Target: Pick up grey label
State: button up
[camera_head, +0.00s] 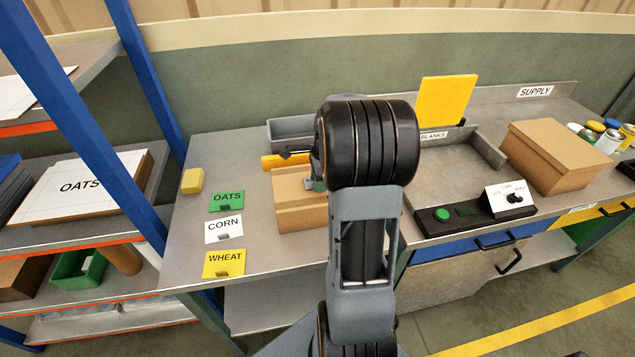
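No clearly grey label shows in this view. Three label cards stand in a column on the left part of the metal bench: a green OATS label (227,201), a white CORN label (224,229) and a yellow WHEAT label (224,263). Each has a small dark tab at its lower edge. My gripper (313,182) is mostly hidden behind the black joint of my arm, over or beside a brown cardboard box (299,217), right of the cards. Whether its fingers are open or hold anything is hidden.
A yellow sponge-like block (192,181) lies behind the cards. On the right are a BLANKS tray (489,147), a control box with a green button (441,214), a large cardboard box (563,157) and several jars. A blue-post shelf (98,144) flanks the bench's left side.

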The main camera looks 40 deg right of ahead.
grip_shut()
jog(key=shift+r, duration=0.15)
jog(key=shift+r, duration=0.2)
jog(key=r, duration=0.3)
jog(key=shift+a+r, duration=0.15)
jog(key=shift+a, duration=0.15)
jog(key=s+a+r+p, duration=0.1)
jog(key=s+a+r, duration=0.1)
jog(key=a+r, duration=1.1)
jog(key=shift+r+p, duration=0.35)
jog(key=shift+r, duration=0.2)
jog(key=shift+a, duration=0.1)
